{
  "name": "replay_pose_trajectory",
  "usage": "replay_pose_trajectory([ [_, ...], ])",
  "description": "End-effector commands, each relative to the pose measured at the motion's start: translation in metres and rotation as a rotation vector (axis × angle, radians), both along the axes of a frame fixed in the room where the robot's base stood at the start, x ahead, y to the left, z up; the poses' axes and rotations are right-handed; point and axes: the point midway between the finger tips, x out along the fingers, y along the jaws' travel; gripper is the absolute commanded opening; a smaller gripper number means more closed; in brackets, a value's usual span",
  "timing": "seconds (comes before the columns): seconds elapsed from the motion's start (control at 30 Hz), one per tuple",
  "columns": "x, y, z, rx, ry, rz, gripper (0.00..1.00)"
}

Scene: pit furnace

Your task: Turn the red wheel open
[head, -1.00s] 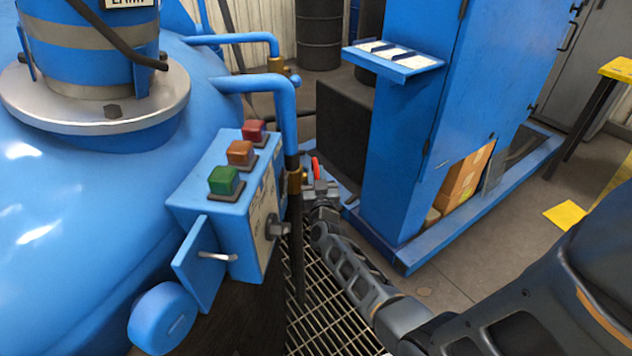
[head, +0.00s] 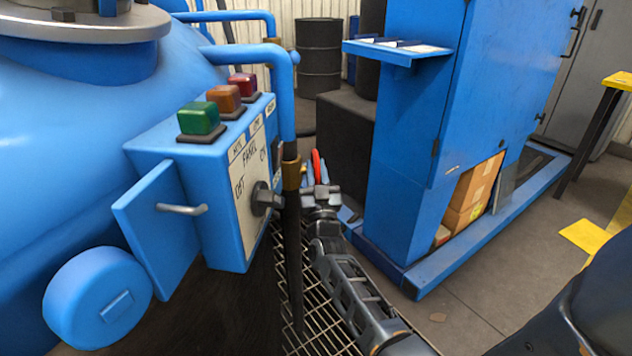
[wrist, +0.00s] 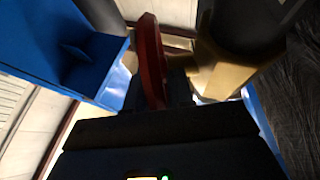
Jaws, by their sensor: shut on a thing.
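The red wheel (head: 316,165) shows as a thin red edge beside the dark vertical pipe in the head view. In the wrist view the red wheel (wrist: 152,62) is seen nearly edge-on, running down into the jaws. My gripper (head: 318,190) is at the wheel, to the right of the brass fitting (head: 292,174). In the wrist view my gripper (wrist: 160,100) is shut on the wheel's rim. The brass fitting (wrist: 222,68) is right of the wheel there. The wheel's far side and the fingertips are mostly hidden.
A blue control box (head: 205,190) with green, orange and red buttons stands left of my arm. A blue cabinet (head: 410,150) stands close on the right, with cardboard boxes (head: 470,195) in its opening. Floor grating (head: 300,300) lies below. Open floor (head: 500,270) is at the right.

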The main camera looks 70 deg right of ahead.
Motion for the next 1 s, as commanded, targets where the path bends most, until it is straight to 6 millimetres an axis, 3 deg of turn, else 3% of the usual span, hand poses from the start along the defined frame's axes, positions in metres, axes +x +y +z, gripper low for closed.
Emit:
replay_pose_trajectory([
  [0.6, -0.0001, 0.0004, -0.0016, -0.019, -0.01, 0.0, 0.0],
  [0.63, -0.0001, 0.0004, -0.0016, -0.019, -0.01, 0.0, 0.24],
  [0.83, -0.0001, 0.0003, -0.0011, -0.02, -0.012, 0.001, 0.43],
  [1.0, 0.0, 0.0002, -0.0008, -0.02, -0.012, 0.0, 0.43],
])
